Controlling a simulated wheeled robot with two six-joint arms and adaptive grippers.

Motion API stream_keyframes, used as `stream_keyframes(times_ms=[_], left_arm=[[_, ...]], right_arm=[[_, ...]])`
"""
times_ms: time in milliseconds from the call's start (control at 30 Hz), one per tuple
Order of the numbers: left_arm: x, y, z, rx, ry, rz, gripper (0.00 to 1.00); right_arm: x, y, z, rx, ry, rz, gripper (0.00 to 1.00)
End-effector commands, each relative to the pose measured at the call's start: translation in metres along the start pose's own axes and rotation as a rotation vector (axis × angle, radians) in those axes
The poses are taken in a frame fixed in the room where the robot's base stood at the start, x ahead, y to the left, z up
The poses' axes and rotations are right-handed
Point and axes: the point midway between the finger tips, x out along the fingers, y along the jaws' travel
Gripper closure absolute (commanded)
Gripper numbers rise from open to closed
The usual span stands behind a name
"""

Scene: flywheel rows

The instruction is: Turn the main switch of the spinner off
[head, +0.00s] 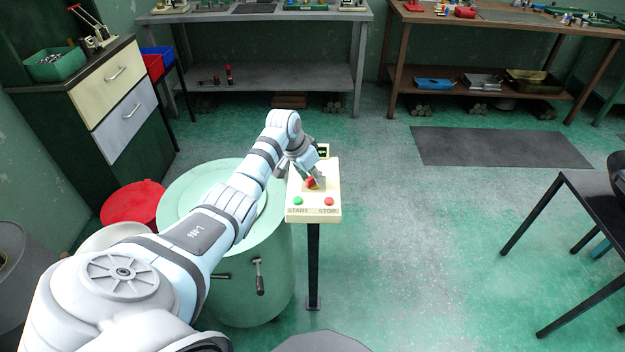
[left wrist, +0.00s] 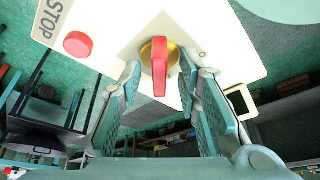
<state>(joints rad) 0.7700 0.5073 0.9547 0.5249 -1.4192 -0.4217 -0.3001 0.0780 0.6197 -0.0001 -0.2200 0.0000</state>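The main switch is a red handle on a round yellow base, on a cream control box (head: 328,213). In the head view the switch (head: 311,184) is partly covered by my left gripper (head: 314,176). In the left wrist view the red handle (left wrist: 160,68) stands upright in the picture. The two fingers of my left gripper (left wrist: 160,80) are spread on either side of it, with gaps visible, not clamped. The spinner (head: 262,305) is a green drum beside the box, partly behind my left arm. My right gripper is not seen.
A green START button (head: 298,201) and a red STOP button (head: 329,201) are near the box's front edge. A black post (head: 313,265) carries the box. A red round lid-like thing (head: 132,203) stands left. The floor to the right is free up to a dark table (head: 590,205).

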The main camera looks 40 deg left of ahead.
Motion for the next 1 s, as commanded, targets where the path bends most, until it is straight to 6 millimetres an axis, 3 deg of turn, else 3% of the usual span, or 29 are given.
stream_keyframes(times_ms=[300, 500, 1000], left_arm=[[0.0031, 0.0002, -0.0003, 0.0, 0.0, -0.001, 0.69], [0.0032, 0.0006, -0.0002, 0.0, 0.0, 0.0, 1.0], [0.0022, 0.0015, -0.0005, -0.023, -0.002, -0.008, 1.0]], right_arm=[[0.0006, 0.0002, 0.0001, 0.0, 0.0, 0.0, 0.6], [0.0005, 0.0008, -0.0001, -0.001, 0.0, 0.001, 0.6], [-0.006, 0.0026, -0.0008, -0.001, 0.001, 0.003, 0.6]])
